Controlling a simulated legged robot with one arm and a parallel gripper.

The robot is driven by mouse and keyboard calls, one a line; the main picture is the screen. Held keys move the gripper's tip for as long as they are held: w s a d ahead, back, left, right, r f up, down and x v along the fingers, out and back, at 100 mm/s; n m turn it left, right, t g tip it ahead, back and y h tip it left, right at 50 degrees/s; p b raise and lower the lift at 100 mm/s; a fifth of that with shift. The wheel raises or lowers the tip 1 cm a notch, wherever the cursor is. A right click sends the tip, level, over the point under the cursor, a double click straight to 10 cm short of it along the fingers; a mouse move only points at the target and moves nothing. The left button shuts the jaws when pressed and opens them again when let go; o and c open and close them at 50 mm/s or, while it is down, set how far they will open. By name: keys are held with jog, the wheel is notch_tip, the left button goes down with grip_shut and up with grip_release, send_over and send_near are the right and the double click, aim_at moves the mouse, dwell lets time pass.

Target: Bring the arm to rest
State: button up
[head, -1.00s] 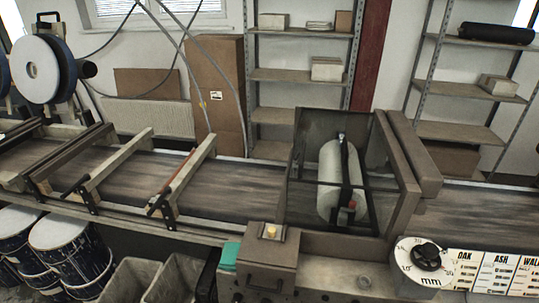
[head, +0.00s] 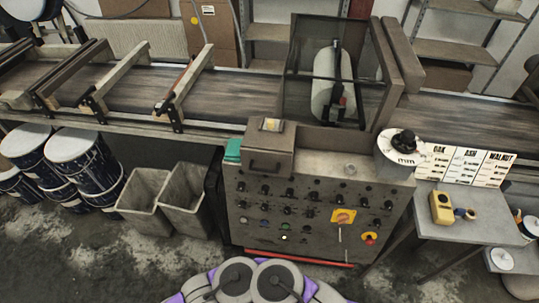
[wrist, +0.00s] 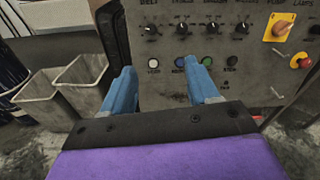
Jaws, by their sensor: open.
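My gripper (wrist: 165,84) shows in the wrist view with its two blue fingers apart and nothing between them. It faces the lower part of the control panel (wrist: 210,60), near a row of buttons with a white, a blue and a green one. Whether the fingers touch the panel I cannot tell. In the head view the arm and gripper do not show clearly; only the grey and purple front of my own body is at the bottom. The control panel (head: 310,225) stands just ahead, with knobs, a yellow switch (head: 343,216) and a red button (head: 369,238).
The conveyor (head: 230,95) with its roller housing (head: 287,60) runs behind the panel. Grey bins (head: 185,205) and several paint drums (head: 75,148) stand at left. A side table (head: 440,230) with a yellow device (head: 442,208) stands at right. Some floor (head: 120,265) is free at left front.

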jog(key=w+d+r+m+g+h, duration=0.1)
jog(key=w+d+r+m+h, duration=0.35)
jog(key=w+r, duration=0.25)
jog(key=w+d+r+m+g+h, duration=0.1)
jog(key=w+d+r+m+h, duration=0.35)
jog(key=w+r, duration=0.3)
jog(key=w+d+r+m+g+h, duration=0.1)
jog(key=d+r+m+g+h, duration=0.5)
jog(key=d+r+m+g, duration=0.75)
jog(key=s+d+r+m+g+y, duration=0.75)
jog(key=s+d+r, duration=0.35)
jog(key=s+d, duration=0.25)
jog(key=s+a+r+m+t+y, duration=0.1)
jog(key=s+a+m+t+y, duration=0.1)
jog(key=s+a+m+y, duration=0.1)
jog(key=s+a+r+m+t+y, duration=0.1)
jog(key=s+a+y, duration=0.4)
jog(key=s, duration=0.5)
jog(key=shift+s+r+m+t+y, duration=0.25)
jog(key=shift+r+m+t+y, duration=0.25)
jog(key=shift+m+y, duration=0.6)
